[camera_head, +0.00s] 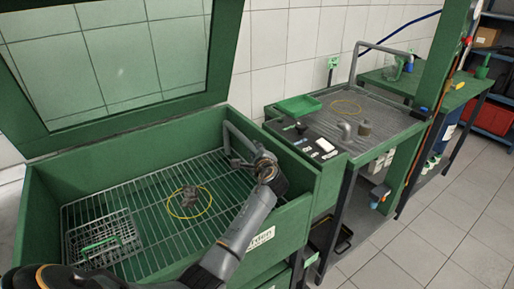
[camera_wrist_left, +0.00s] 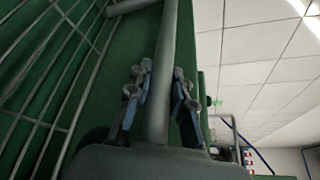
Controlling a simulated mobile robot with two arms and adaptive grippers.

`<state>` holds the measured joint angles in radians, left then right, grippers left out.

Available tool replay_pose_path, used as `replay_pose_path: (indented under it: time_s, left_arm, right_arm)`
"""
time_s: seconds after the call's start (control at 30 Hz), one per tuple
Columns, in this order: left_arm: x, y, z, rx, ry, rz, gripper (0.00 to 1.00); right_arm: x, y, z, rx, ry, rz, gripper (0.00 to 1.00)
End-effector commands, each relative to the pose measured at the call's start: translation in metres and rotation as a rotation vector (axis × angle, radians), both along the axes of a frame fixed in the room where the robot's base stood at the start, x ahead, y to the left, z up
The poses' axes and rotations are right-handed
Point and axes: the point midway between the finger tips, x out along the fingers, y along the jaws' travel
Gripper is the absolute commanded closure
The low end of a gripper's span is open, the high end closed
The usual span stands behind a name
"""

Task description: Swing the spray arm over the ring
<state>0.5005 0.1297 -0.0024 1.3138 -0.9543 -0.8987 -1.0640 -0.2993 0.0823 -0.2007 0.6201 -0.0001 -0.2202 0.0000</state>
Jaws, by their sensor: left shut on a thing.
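The spray arm (camera_head: 237,134) is a grey bent pipe at the back right corner of the green wash basin. My left gripper (camera_head: 252,160) is at this pipe, and in the left wrist view the pipe (camera_wrist_left: 160,75) runs between the two blue-padded fingers (camera_wrist_left: 158,100), which are shut on it. The yellow ring (camera_head: 171,211) lies on the basin's wire grate, around a small dark grey part (camera_head: 191,196). The spray arm and my gripper are to the right of and behind the ring, apart from it. My right gripper is not in view.
A wire basket (camera_head: 103,240) with a green-handled item stands at the left of the grate (camera_head: 150,190). The basin's green lid (camera_head: 222,50) is raised. Right of the basin, a second station has a green tray (camera_head: 298,105) and another yellow ring (camera_head: 345,101).

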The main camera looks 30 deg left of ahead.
Motion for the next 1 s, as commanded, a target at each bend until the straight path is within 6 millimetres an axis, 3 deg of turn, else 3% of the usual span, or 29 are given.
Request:
replay_pose_path:
  time_s: [0.4,0.57,0.77,1.0]
  left_arm:
    - [-0.052,0.033,0.008,0.006,0.012,-0.252,1.00]
    - [-0.076,0.055,0.005,0.007,0.015,-0.395,1.00]
    - [-0.100,0.089,-0.002,0.006,0.013,-0.579,1.00]
    - [-0.117,0.125,-0.006,0.005,0.009,-0.762,1.00]
  right_arm:
    - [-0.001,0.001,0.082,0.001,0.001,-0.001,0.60]
    - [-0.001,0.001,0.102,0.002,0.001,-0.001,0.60]
    - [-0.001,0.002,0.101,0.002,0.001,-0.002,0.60]
    - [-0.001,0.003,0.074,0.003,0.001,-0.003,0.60]
